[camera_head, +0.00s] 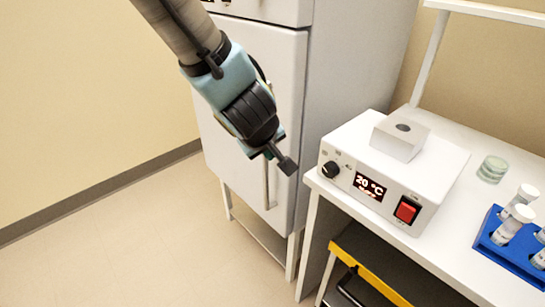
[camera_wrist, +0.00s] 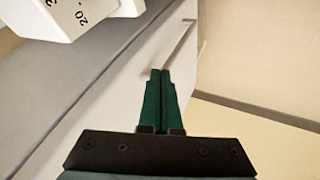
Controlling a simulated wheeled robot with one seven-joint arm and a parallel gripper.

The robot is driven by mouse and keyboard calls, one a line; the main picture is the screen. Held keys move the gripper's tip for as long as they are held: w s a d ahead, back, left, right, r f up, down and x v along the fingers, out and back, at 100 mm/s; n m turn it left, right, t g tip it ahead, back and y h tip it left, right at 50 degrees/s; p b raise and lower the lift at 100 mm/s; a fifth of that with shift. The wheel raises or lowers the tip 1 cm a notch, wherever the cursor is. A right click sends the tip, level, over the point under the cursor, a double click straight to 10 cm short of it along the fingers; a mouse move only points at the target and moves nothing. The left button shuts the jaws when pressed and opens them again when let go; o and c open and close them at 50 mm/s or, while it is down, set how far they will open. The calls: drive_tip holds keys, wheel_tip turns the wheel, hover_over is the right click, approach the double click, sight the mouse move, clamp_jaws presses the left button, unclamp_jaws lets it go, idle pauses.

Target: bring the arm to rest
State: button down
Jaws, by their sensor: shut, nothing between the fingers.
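My gripper (camera_head: 283,162) hangs from the upper left in the head view, in front of the white cabinet (camera_head: 352,75) and to the left of the heater block unit. Its fingers are shut and empty. In the wrist view my gripper (camera_wrist: 159,75) shows its two green fingers pressed together, pointing toward the cabinet's face. The cabinet's bar handle (camera_wrist: 180,41) is beyond the fingertips there. In the head view the handle (camera_head: 267,186) is partly behind my gripper; I cannot tell whether they touch.
A white heater unit (camera_head: 450,170) reading 20 °C, with a red switch (camera_head: 406,210), stands on the white bench (camera_head: 450,262). A glass dish (camera_head: 492,169) and a blue rack (camera_head: 512,262) of capped tubes are to its right. Floor (camera_head: 130,230) at left is clear.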

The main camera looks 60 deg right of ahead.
drive_tip(key=shift+a+r, duration=0.35)
drive_tip(key=w+a+r, duration=0.1)
drive_tip(key=w+a, duration=0.2)
drive_tip(key=w, duration=0.5)
drive_tip(key=w+a+r, duration=0.1)
drive_tip(key=w+a, duration=0.2)
drive_tip(key=w, duration=0.5)
drive_tip(key=w+a+r+n+t+y, duration=0.1)
drive_tip(key=w+a+n+y, duration=0.1)
drive_tip(key=w+a, duration=1.05)
drive_tip(key=w+a+n+y, duration=0.1)
drive_tip(key=a+y, duration=0.1)
drive_tip(key=a, duration=1.5)
drive_tip(key=w+a+n+g+y, duration=0.1)
drive_tip(key=a+n+y, duration=0.1)
drive_tip(key=a, duration=1.4)
drive_tip(key=shift+a+r+y, duration=0.35)
drive_tip(key=shift+r+y, duration=0.05)
drive_tip(key=shift+y, duration=0.1)
